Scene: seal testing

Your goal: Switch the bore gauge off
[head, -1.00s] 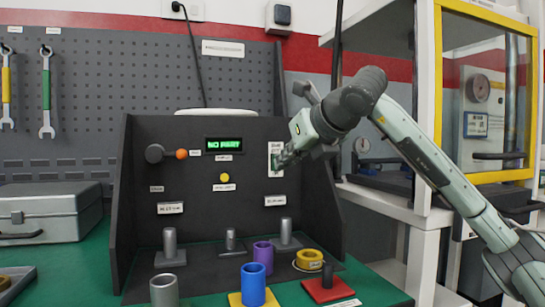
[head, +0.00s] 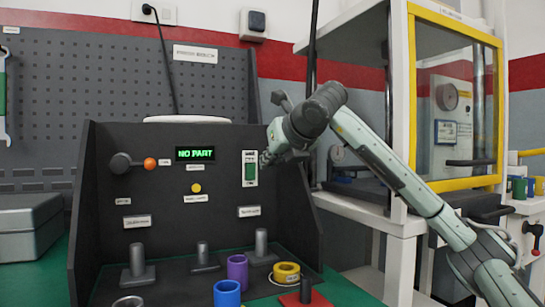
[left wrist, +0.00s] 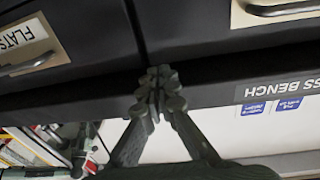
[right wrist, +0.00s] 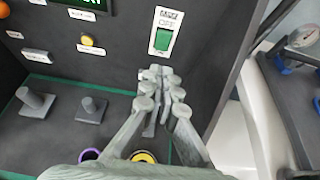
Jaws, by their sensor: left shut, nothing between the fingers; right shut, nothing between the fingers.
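The bore gauge (head: 130,215) is a dark panel station on the green bench. Its display (head: 195,153) reads "NO PART" in green. A green rocker switch (head: 249,171) sits in a white plate at the panel's right; it also shows in the right wrist view (right wrist: 163,40), with "OFF" marked above the green part. My right gripper (head: 268,158) is shut and empty, just right of the switch plate in the head view. In the right wrist view the fingertips (right wrist: 160,75) are below the switch. My left gripper (left wrist: 158,85) is shut and empty before dark drawers.
A lever with an orange knob (head: 150,164) and a yellow button (head: 196,188) are on the panel. Posts, a purple ring (head: 237,268), a blue cup (head: 227,292) and a yellow ring (head: 286,270) stand in front. A yellow-framed cabinet (head: 410,100) stands right.

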